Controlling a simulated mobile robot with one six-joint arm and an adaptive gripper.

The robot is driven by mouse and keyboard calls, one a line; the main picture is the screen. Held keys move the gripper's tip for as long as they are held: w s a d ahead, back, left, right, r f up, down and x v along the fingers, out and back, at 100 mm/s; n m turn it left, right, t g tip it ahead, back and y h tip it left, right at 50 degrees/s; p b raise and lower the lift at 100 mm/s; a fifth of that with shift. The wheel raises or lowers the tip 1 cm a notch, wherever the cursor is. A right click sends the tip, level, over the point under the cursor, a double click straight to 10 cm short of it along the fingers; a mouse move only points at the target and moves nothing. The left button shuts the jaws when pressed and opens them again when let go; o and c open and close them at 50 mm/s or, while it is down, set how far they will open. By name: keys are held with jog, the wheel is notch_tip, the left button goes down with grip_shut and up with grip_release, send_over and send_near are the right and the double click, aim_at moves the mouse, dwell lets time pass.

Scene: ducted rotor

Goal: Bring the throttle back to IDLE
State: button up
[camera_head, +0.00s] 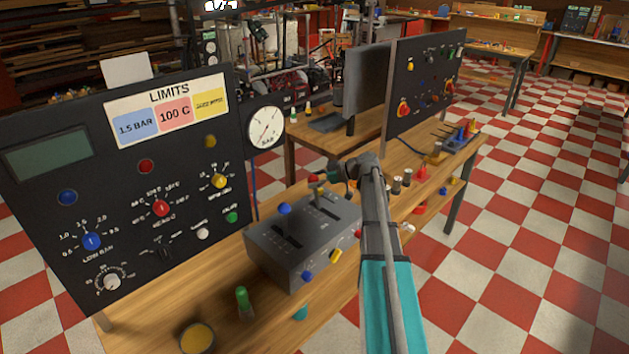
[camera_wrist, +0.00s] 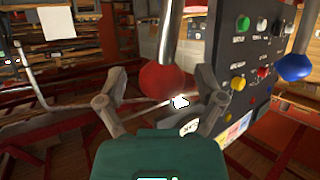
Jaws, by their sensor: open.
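A grey lever box (camera_head: 290,262) stands on the wooden bench with two slotted levers on top. One lever ends in a blue ball knob (camera_head: 285,208); the other has a red knob (camera_wrist: 160,78). No lettering on the box is readable, so I cannot tell by label which is the throttle or where IDLE lies. My gripper (camera_wrist: 160,92) is open, with its fingers on either side of the red knob in the wrist view; I cannot tell whether they touch it. The blue knob (camera_wrist: 295,67) shows to the right there. In the head view my arm partly hides the box's right side.
A black control panel (camera_head: 120,200) with knobs and a LIMITS card stands left of the box. A pressure gauge (camera_head: 266,127) is behind. A green-capped item (camera_head: 242,298) and a yellow disc (camera_head: 197,338) are at the bench front. Small parts lie to the right.

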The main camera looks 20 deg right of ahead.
jog(key=shift+c, duration=0.3)
grip_shut()
